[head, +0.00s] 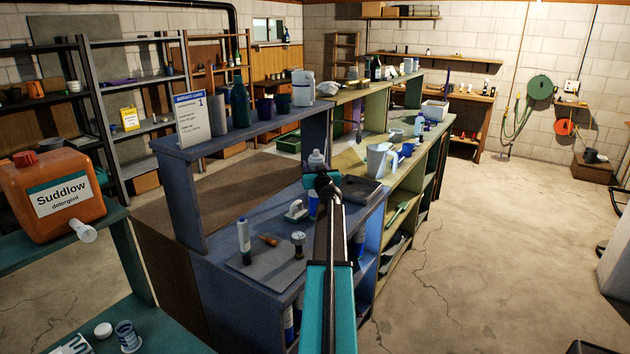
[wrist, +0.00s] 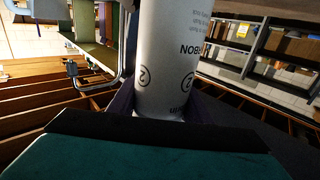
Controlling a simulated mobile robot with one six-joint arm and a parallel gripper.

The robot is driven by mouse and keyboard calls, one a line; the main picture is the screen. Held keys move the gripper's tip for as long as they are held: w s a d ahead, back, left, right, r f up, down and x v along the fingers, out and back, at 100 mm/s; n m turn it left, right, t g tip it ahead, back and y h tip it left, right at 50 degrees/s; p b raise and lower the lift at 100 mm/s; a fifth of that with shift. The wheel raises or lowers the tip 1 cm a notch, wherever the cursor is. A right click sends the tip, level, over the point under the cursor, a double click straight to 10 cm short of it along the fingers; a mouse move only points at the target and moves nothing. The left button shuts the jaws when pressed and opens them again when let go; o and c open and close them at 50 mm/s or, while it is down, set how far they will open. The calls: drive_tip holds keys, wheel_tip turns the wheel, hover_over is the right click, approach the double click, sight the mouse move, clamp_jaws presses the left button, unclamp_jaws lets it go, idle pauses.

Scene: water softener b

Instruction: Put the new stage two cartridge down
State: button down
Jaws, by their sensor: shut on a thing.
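The stage two cartridge (wrist: 170,50) is a white cylinder with dark print reading "BON" and circled 2s. It fills the middle of the wrist view, and its upper end is cut off by the frame. My gripper (wrist: 160,108) is shut on it, with a dark finger on each side. In the head view my gripper (head: 323,185) is over the blue bench (head: 225,268), mostly hidden by my arm. A pale rounded top (head: 317,158) shows just behind it, probably the cartridge's end. I cannot tell whether the cartridge touches the bench.
A grey mat (head: 262,272) on the bench holds a white and blue cylinder (head: 244,240) and small parts. A white handled piece (head: 296,210) lies behind the mat. A dark tray (head: 360,192) is right of my gripper, and a pitcher (head: 380,160) stands beyond.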

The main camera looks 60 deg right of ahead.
sight(314, 157)
drive_tip(key=shift+r, duration=0.1)
drive_tip(key=shift+r, duration=1.6)
drive_tip(key=r+b+v, duration=0.1)
drive_tip(key=b+v, duration=0.1)
drive_tip(key=v, duration=0.6)
drive_tip(key=s+d+b+v, duration=0.1)
drive_tip(key=b+v, duration=0.2)
drive_tip(key=v, duration=0.5)
drive_tip(key=shift+s+d+r, duration=0.3)
drive_tip(key=shift+d+r, duration=0.05)
drive_tip(key=shift+s, duration=0.1)
